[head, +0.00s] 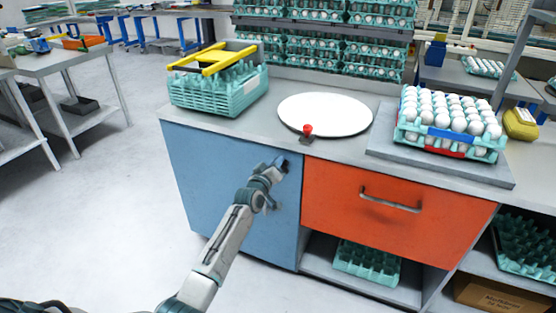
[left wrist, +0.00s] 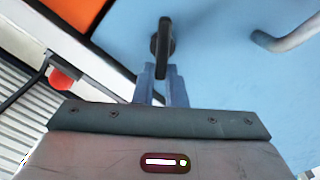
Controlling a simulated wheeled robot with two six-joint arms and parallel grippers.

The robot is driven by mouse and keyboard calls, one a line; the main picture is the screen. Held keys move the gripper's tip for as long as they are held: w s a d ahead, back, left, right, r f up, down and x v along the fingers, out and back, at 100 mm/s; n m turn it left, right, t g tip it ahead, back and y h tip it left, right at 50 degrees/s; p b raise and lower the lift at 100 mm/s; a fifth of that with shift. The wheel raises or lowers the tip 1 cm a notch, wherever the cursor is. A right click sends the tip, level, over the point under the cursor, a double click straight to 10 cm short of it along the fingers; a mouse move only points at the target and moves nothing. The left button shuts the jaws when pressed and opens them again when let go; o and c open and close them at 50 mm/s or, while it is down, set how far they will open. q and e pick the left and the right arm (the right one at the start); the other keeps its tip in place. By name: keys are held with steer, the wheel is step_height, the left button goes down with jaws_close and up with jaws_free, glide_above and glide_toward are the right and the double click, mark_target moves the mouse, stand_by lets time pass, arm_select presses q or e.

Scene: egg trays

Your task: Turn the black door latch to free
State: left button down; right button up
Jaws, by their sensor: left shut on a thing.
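The black door latch (left wrist: 163,40) is on the blue cabinet door (left wrist: 225,75), close to its border with the orange panel. In the left wrist view its bar points along the picture's vertical, and its lower end is between the blue-grey fingers of my left gripper (left wrist: 162,86). The gripper is shut on the latch. In the head view my left gripper (head: 279,163) is at the upper right corner of the blue door (head: 215,175) and mostly covers the latch. The blue door looks flush with the cabinet front. My right gripper is not in view.
A grey bar handle (left wrist: 290,35) stands out from the blue door near the latch. The orange drawer (head: 340,205) is just right. Above are a red knob (head: 308,130), a white disc (head: 325,112), a teal crate (head: 215,92) and an egg tray (head: 410,137). Floor left is clear.

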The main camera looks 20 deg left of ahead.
arm_select(q)
steer(key=n, duration=0.3)
steer(key=f+n, duration=0.1)
steer(key=n, duration=0.2)
steer(key=a+f+n, duration=0.1)
steer(key=n, duration=0.3)
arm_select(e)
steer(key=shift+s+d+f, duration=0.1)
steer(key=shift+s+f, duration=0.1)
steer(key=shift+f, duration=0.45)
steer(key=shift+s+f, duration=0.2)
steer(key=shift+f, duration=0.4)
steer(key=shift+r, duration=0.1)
arm_select(q)
steer(key=c, duration=1.5)
jaws_free()
steer(key=shift+f, duration=0.1)
steer(key=shift+p, duration=0.3)
